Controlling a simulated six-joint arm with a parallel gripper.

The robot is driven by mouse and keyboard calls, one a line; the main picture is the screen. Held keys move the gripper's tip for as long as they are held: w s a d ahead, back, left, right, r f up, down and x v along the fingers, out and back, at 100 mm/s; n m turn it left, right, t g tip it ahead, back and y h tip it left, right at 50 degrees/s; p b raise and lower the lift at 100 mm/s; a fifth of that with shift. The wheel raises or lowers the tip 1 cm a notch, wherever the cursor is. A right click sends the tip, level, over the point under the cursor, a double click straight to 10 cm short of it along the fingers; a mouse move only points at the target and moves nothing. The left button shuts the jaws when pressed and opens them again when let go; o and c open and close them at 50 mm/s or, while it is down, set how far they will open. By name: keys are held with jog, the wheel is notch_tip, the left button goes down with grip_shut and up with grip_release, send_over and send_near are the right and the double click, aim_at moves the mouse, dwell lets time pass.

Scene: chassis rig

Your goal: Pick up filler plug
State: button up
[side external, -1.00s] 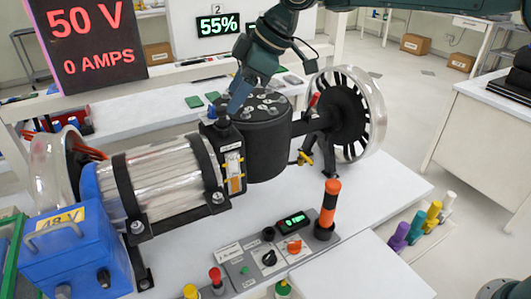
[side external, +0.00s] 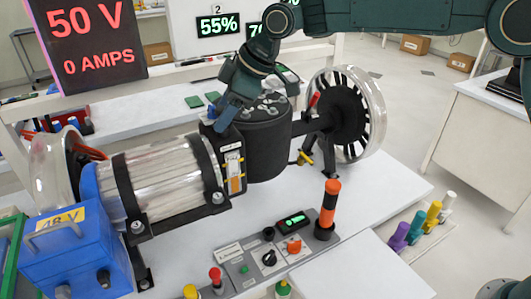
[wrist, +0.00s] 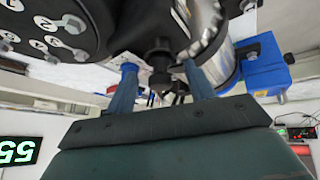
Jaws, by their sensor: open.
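A dark knob-like plug (wrist: 160,54), which looks like the filler plug, sticks out from the dark housing in the wrist view. My gripper (wrist: 160,72) is open, with one blue finger on each side of the plug and visible gaps between. In the side view my gripper (side external: 219,120) is low over the top of the narrow black unit (side external: 233,165), between the clear ribbed cylinder and the black drum. There the fingers hide most of the plug, and contact cannot be told.
The black drum (side external: 262,150) with numbered studs on top stands close to the right of my gripper. The clear cylinder (side external: 165,180) and blue 48 V box (side external: 75,245) lie left. A spoked wheel (side external: 350,115) stands right, a control panel (side external: 265,258) in front.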

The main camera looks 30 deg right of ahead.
jog(key=shift+c, duration=0.4)
jog(key=c, duration=1)
jog(key=shift+c, duration=0.2)
jog(key=shift+r, duration=0.1)
jog(key=shift+r, duration=4.9)
